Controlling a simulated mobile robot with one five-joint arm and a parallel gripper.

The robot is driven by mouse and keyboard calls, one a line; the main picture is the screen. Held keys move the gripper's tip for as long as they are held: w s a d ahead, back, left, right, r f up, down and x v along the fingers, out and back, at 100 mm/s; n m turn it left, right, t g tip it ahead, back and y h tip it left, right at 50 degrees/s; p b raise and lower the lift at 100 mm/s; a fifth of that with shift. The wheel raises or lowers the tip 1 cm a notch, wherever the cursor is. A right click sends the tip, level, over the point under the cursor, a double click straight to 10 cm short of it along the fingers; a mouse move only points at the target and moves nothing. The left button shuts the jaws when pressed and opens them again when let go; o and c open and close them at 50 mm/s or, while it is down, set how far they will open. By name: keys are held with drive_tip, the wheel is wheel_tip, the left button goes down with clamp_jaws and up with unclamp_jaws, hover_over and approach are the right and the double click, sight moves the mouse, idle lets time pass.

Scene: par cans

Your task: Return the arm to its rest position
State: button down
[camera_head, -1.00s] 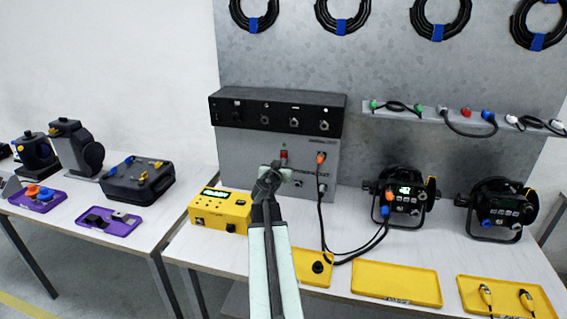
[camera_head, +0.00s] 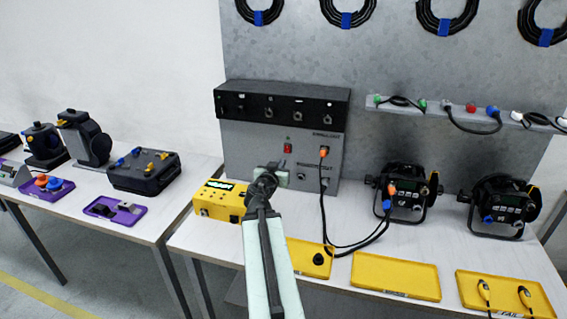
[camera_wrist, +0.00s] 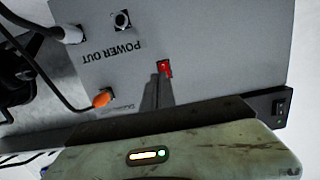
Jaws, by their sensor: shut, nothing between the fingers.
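My arm reaches forward over the middle bench in the head view. My gripper (camera_head: 268,174) is shut and empty, in front of the lower part of the grey power panel (camera_head: 240,150). The panel's red switch (camera_head: 288,148) sits above and to the right of the gripper there. In the wrist view the panel (camera_wrist: 215,45) appears upside down. I cannot tell the exact gap between fingers and panel.
A yellow meter box (camera_head: 220,201) stands close left of the gripper. An orange plug (camera_head: 323,152) with black cables runs to a par can (camera_head: 405,193). A second par can (camera_head: 501,207) is at right. Yellow trays (camera_head: 395,276) line the front edge.

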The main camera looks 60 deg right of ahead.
drive_tip(key=w+a+n+t+y+p, duration=0.2)
drive_tip(key=w+a+y+p, duration=0.1)
drive_tip(key=w+a, duration=0.95)
drive_tip(key=w+a+n+t+y+p, duration=0.25)
drive_tip(key=w+a, duration=0.75)
drive_tip(key=a, duration=0.6)
drive_tip(key=s+a+f+n+g+y+p, duration=0.15)
drive_tip(key=a+f, duration=0.25)
drive_tip(key=a, duration=0.6)
drive_tip(key=w+a+f+n+g+y, duration=0.1)
drive_tip(key=a+f+g+y, duration=0.2)
drive_tip(key=a, duration=0.7)
drive_tip(key=s+a+f+n+g+y, duration=0.2)
drive_tip(key=s+a+f+n, duration=0.1)
drive_tip(key=s+a, duration=0.3)
drive_tip(key=s+a+f+n+g+y, duration=0.2)
drive_tip(key=s+a+f+n+y, duration=0.1)
drive_tip(key=s+a, duration=0.3)
drive_tip(key=shift+s+a+f+n+g+y, duration=0.2)
drive_tip(key=shift+a+f+n+g+y, duration=0.15)
drive_tip(key=shift+n, duration=0.55)
